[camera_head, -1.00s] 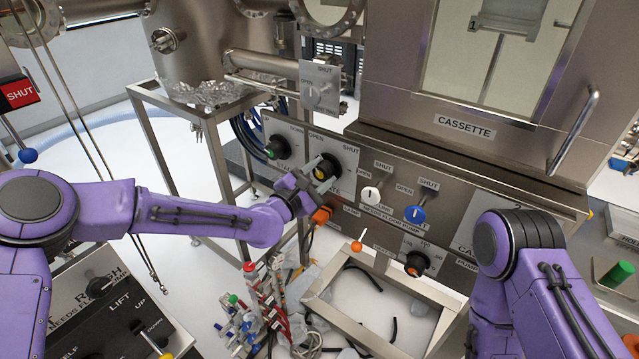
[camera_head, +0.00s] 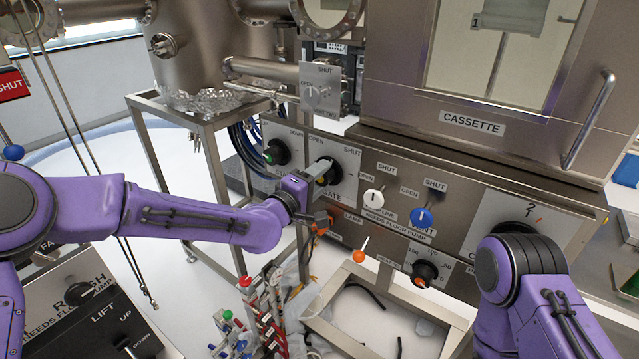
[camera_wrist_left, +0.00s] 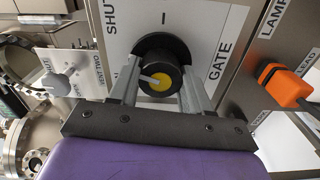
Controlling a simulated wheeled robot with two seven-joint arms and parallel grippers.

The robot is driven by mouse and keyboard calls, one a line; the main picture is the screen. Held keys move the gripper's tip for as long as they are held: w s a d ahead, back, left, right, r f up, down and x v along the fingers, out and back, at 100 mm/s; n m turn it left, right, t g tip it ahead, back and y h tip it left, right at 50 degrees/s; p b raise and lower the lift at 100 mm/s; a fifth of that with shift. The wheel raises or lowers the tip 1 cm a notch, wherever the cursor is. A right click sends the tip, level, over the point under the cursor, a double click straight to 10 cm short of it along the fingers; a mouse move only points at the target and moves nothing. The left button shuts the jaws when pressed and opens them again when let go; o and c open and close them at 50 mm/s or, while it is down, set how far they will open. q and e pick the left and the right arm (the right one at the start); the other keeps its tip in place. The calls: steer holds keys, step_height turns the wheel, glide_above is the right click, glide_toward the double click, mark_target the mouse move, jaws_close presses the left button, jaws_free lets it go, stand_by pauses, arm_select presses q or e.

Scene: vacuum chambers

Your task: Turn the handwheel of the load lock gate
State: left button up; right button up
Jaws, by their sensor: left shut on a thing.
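The gate handwheel is a round black knob (camera_wrist_left: 160,78) with a yellow cap and a pale pointer line. It sits on a white plate marked SHUT and GATE (camera_wrist_left: 215,62). In the left wrist view the pointer lies toward the left. My left gripper (camera_wrist_left: 160,88) is shut on the knob, with one finger on each side. In the head view the left gripper (camera_head: 321,172) covers most of the knob, and only its dark edge (camera_head: 335,173) shows. My right arm stands at the lower right; its gripper is out of view.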

arm_select(q)
steer(key=m+b, duration=0.2)
steer(key=m, duration=0.5)
steer(key=shift+f, duration=0.15)
steer(key=shift+m+b, duration=1.4)
steer(key=shift+m, duration=2.1)
steer(key=shift+r, duration=0.2)
steer(key=o, duration=1)
steer(key=shift+o, duration=0.2)
steer(key=shift+s, duration=0.1)
steer(key=b+v, duration=0.1)
steer(key=v, duration=0.9)
steer(key=shift+s+b, duration=0.15)
steer(key=shift+b, duration=0.25)
